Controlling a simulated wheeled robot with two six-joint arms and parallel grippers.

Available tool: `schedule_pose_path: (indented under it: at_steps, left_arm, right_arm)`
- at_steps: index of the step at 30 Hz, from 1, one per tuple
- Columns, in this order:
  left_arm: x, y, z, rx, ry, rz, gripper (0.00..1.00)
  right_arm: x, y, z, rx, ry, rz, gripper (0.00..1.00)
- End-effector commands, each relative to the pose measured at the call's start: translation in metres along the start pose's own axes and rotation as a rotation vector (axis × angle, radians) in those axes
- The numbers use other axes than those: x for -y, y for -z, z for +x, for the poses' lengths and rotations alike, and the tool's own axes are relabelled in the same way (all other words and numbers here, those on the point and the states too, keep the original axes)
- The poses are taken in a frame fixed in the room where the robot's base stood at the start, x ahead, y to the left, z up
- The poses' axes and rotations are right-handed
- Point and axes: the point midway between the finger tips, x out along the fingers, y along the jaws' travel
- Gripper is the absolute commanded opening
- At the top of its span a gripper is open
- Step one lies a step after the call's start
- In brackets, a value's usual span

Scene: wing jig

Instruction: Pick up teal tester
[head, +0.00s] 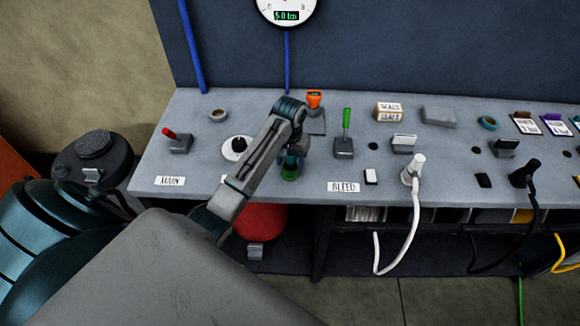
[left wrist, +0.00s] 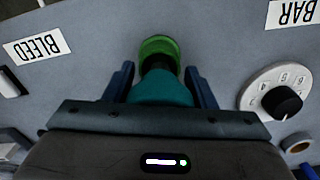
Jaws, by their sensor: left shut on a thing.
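The teal tester (left wrist: 160,91) has a teal body and a green end (left wrist: 159,46). My left gripper (left wrist: 160,80) is shut on it, one finger on each side of the teal body. In the head view the tester (head: 290,172) shows only in part under my left gripper (head: 293,158), near the front edge of the bench and between the MAIN and BLEED labels. My wrist hides its upper part. I cannot tell whether its green end touches the bench. My right gripper is not in view.
The grey bench (head: 215,180) holds a white dial (head: 237,147) left of my gripper, a green lever (head: 346,124) to the right and an orange-topped item (head: 314,99) behind. A red lever (head: 170,133) stands farther left. A white plug with cable (head: 414,170) stands right.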

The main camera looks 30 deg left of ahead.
Motion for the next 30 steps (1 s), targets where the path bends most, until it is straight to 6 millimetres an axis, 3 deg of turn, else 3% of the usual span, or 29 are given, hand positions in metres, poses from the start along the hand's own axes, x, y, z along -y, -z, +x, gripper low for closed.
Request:
schedule_pose_path:
  at_steps: [2, 11, 14, 21, 30]
  left_arm:
    - [0.0, 0.001, -0.01, -0.007, 0.0, 0.001, 0.25]
    - [0.002, -0.056, -0.014, -0.002, 0.001, 0.003, 0.25]
    - [0.003, -0.081, -0.023, 0.002, 0.001, 0.003, 0.25]
    - [0.004, -0.134, -0.025, 0.001, 0.0, 0.002, 0.25]
    - [0.005, -0.159, -0.026, -0.001, -0.001, 0.001, 0.25]
  right_arm:
    - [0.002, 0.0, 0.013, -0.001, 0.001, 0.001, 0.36]
    - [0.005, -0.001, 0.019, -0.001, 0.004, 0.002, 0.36]
    - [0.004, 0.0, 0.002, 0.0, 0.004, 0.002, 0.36]
    - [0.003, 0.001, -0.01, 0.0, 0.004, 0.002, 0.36]
    - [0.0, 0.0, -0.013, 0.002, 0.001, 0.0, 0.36]
